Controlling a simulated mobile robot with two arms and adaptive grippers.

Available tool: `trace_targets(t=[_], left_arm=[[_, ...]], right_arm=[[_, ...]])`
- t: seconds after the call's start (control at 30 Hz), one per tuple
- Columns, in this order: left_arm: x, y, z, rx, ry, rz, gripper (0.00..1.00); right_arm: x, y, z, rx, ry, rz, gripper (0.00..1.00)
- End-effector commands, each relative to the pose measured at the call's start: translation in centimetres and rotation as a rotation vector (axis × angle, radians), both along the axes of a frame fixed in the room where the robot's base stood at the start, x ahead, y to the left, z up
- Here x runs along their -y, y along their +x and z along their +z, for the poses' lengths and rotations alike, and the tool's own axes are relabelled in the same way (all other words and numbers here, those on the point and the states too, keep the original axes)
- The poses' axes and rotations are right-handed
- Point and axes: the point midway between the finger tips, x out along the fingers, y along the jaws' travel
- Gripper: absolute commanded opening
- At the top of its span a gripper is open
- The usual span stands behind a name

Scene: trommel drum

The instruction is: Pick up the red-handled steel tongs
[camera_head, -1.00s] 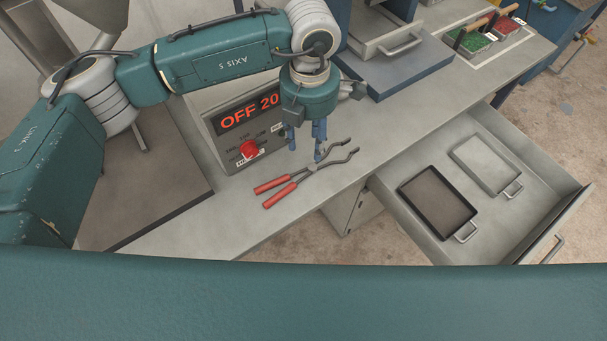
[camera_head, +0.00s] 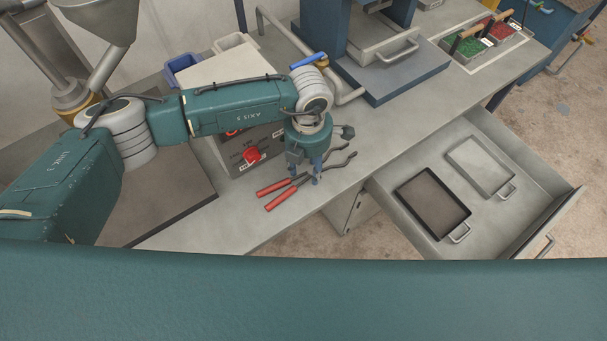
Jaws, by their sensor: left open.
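The steel tongs with red handles (camera_head: 283,199) lie on the grey bench top in the head view. Their red handles point to the lower left and their steel jaws to the upper right. My left gripper (camera_head: 305,178) points down over the middle of the tongs, near their pivot, with its blue fingers apart. The fingers hide part of the tongs' middle, and I cannot tell whether they touch it. My right gripper is not in view.
A control box with a red knob (camera_head: 251,155) stands just behind the tongs. An open drawer (camera_head: 541,204) with a dark tray (camera_head: 433,201) and a light tray (camera_head: 480,165) juts out at the right. A blue press (camera_head: 403,79) stands behind. The bench's front edge is close to the handles.

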Motion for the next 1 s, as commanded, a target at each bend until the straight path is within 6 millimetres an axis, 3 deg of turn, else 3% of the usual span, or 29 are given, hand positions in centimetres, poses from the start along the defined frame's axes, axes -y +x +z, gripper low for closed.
trace_targets(t=[0.63, 0.83, 1.0], left_arm=[[-0.01, -0.01, -0.39, 0.0, 0.0, 0.0, 0.42], [-0.01, -0.01, -0.3, -0.001, -0.001, 0.0, 0.02], [0.02, 0.02, -0.24, 0.001, -0.001, 0.0, 0.01]], right_arm=[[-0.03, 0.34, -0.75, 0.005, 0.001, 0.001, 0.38], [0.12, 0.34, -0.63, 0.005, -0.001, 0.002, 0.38], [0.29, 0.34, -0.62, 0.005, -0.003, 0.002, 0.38]])
